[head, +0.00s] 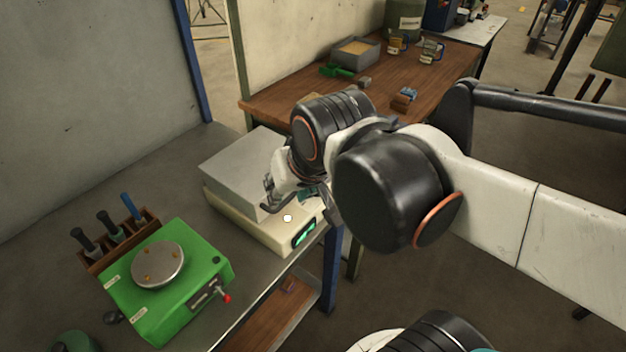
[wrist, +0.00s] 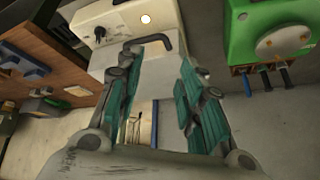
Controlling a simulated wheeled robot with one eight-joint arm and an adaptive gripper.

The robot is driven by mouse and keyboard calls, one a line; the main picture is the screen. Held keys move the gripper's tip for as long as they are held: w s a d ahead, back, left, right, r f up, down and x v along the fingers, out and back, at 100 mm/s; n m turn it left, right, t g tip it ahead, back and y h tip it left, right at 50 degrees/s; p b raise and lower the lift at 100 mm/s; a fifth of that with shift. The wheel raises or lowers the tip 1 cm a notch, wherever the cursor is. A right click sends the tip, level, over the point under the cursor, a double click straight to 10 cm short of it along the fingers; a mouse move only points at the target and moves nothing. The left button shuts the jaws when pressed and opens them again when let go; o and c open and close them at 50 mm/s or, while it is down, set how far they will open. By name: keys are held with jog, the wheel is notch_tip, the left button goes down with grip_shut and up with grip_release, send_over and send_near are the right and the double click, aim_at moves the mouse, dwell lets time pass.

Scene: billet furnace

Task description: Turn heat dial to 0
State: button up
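The billet furnace (head: 275,228) is a cream base with a grey box-shaped top on the metal bench. A lit green display (head: 304,233) is on its near end. In the wrist view a small black dial (wrist: 99,33) sits on the cream panel at the upper left. Its pointer setting is too small to read. A dark bent handle (wrist: 172,42) is beyond the fingertips. My gripper (wrist: 157,62) is open and empty, its teal pads apart, with the dial ahead and to the left. In the head view my gripper is close to the furnace, partly hidden by my arm.
A green machine (head: 190,300) with a round plate and red-tipped lever stands left of the furnace. Behind it is a wooden rack (head: 125,240) of handled tools. A wooden table (head: 290,108) with a tray stands beyond. A white dot (head: 287,218) shows on the furnace.

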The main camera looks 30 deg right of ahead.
jog(key=w+d+r+m+g+p, duration=0.2)
jog(key=w+d+m+g, duration=0.1)
jog(key=w+m, duration=0.65)
jog(key=w+d+f+m+g, duration=0.1)
jog(key=d+f+m+g, duration=0.1)
jog(key=d+m, duration=0.3)
jog(key=w+d+f+m+g, duration=0.1)
jog(key=d+f+m, duration=0.2)
jog(key=d+m, duration=0.25)
notch_tip(320, 180, down, 12)
jog(key=b, duration=0.3)
jog(key=shift+w+f, duration=0.1)
jog(key=shift+f, duration=0.1)
jog(key=c, duration=0.8)
